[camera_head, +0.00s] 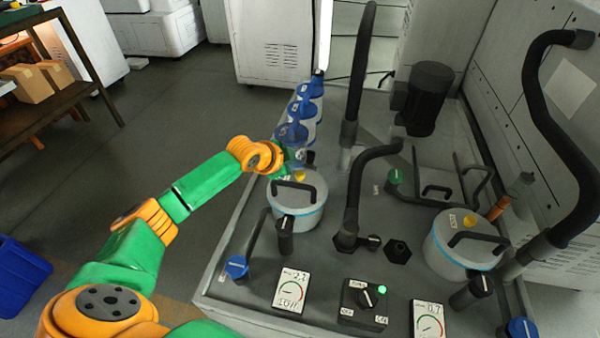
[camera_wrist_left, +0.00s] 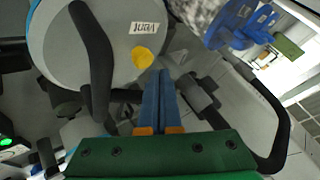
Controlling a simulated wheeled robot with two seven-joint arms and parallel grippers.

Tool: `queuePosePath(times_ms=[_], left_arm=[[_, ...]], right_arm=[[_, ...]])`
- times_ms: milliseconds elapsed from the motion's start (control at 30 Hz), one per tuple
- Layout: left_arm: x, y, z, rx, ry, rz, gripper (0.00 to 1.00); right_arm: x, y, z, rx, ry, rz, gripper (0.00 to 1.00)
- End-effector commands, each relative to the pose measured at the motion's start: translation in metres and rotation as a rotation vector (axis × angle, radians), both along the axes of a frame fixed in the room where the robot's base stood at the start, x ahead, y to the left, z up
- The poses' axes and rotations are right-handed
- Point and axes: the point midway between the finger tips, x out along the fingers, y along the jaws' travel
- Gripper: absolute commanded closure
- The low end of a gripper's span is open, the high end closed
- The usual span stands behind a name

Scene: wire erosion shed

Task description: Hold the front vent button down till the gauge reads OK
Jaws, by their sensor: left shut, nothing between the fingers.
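A yellow vent button (camera_head: 299,176) sits on the lid of the left grey canister (camera_head: 297,205), beside a black handle. In the left wrist view the yellow button (camera_wrist_left: 142,57) is near a "Vent" label. My left gripper (camera_head: 282,172) is shut and empty at the far edge of this lid. Its blue fingertips (camera_wrist_left: 160,74) appear just beside the button; I cannot tell if they touch anything. A second canister (camera_head: 462,246) at the right has its own yellow button (camera_head: 470,221). The left gauge (camera_head: 290,291) appears to read LOW. The right gauge (camera_head: 429,320) is partly cut off.
A black switch box (camera_head: 364,304) stands between the gauges. A thick black hose (camera_head: 366,190) rises right of the left canister. Blue-topped filters (camera_head: 291,135) line the bench's left edge behind the gripper. A black motor (camera_head: 428,98) stands at the back.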

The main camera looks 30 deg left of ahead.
Motion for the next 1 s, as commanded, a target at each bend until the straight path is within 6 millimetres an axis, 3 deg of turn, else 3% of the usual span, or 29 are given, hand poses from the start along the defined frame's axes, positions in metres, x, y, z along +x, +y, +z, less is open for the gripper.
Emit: queuePosePath(times_ms=[1000], left_arm=[[0.000, 0.000, -0.013, 0.000, 0.000, 0.000, 1.00]], right_arm=[[0.000, 0.000, -0.003, 0.000, 0.000, 0.000, 0.06]])
